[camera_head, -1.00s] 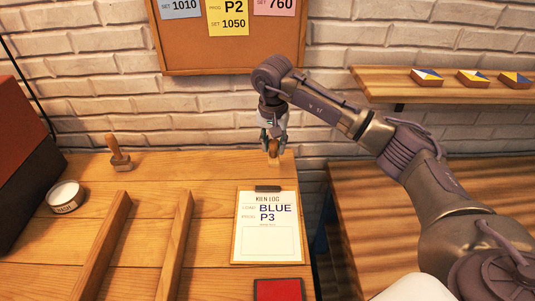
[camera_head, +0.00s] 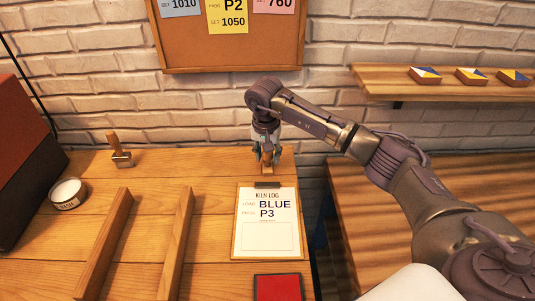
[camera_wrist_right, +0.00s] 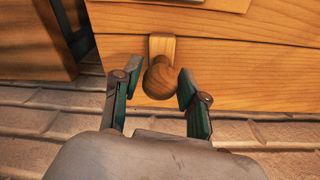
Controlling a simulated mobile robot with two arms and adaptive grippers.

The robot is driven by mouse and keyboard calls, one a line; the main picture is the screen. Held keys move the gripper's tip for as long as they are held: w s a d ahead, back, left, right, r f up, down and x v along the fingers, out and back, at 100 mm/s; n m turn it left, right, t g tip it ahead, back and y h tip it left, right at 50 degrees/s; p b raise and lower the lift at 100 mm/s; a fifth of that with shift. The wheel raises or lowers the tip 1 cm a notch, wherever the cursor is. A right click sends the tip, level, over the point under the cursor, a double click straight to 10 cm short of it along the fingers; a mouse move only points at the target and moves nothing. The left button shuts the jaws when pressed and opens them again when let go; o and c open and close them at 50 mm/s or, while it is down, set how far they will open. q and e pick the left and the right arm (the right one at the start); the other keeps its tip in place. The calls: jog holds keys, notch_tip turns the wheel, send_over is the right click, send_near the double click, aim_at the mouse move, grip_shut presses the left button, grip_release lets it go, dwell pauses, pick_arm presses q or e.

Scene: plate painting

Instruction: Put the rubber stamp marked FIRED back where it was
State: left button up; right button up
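A wooden stamp (camera_head: 267,169) stands at the back of the table, just behind the clipboard. Its marking cannot be read. My right gripper (camera_head: 267,160) points down over it. In the right wrist view the stamp's round knob (camera_wrist_right: 160,78) lies between the fingertips of my right gripper (camera_wrist_right: 158,83), with a gap showing on each side, so the gripper looks open around it. A second wooden-handled stamp (camera_head: 121,157) stands at the back left of the table, its marking also unreadable. My left gripper is not in view.
The clipboard (camera_head: 265,240) with the kiln log lies in front of my right gripper. A red pad (camera_head: 278,289) is nearer. Two wooden rails (camera_head: 175,245) and a round jar (camera_head: 67,194) are to the left. A brick wall is close behind. A shelf (camera_head: 440,88) with tiles is at right.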

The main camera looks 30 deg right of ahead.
aim_at(266, 157)
jog(key=shift+o, duration=0.7)
jog(key=shift+r, duration=0.7)
notch_tip(266, 157, up, 11)
jog(key=s+a+b, duration=0.1)
jog(key=b, duration=0.1)
jog(key=shift+f, duration=0.1)
